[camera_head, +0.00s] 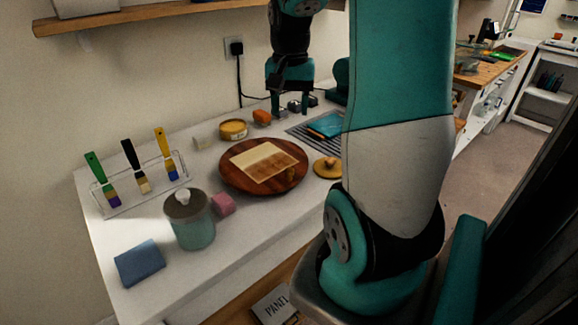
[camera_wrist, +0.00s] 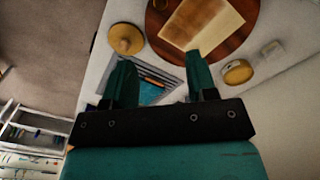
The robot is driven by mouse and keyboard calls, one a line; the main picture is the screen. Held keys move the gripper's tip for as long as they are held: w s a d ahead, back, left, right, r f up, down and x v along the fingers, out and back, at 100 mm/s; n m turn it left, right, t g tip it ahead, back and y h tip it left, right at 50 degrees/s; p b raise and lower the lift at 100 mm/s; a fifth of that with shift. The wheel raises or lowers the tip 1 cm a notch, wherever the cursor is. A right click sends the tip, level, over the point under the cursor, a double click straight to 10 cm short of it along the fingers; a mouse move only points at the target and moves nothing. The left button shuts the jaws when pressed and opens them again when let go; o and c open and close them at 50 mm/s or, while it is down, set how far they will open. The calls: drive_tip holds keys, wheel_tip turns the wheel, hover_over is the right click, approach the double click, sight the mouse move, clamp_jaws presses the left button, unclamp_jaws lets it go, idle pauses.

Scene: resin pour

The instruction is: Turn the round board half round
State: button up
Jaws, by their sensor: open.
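The round board (camera_head: 233,179) is a dark reddish-brown wooden disc on the white table. A pale rectangular panel (camera_head: 263,160) lies on it, with a small brown knob (camera_head: 290,173) near its front right edge. In the wrist view the round board (camera_wrist: 236,43) is at the top, with the panel (camera_wrist: 203,24) on it. My gripper (camera_head: 290,108) is open and empty above the back of the table, behind and right of the board, apart from it. Its two teal fingers also show in the wrist view (camera_wrist: 160,80).
A yellow lid with a knob (camera_head: 327,168) sits close right of the board. A yellow tin (camera_head: 233,129) and orange item (camera_head: 262,117) stand behind it. A pink block (camera_head: 222,205), lidded pot (camera_head: 190,226), blue cloth (camera_head: 139,262) and brush rack (camera_head: 150,195) are left.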

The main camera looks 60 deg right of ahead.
sight(290, 169)
wheel_tip(290, 169, down, 17)
drive_tip(key=shift+a+r, duration=0.1)
idle(0.3)
clamp_jaws()
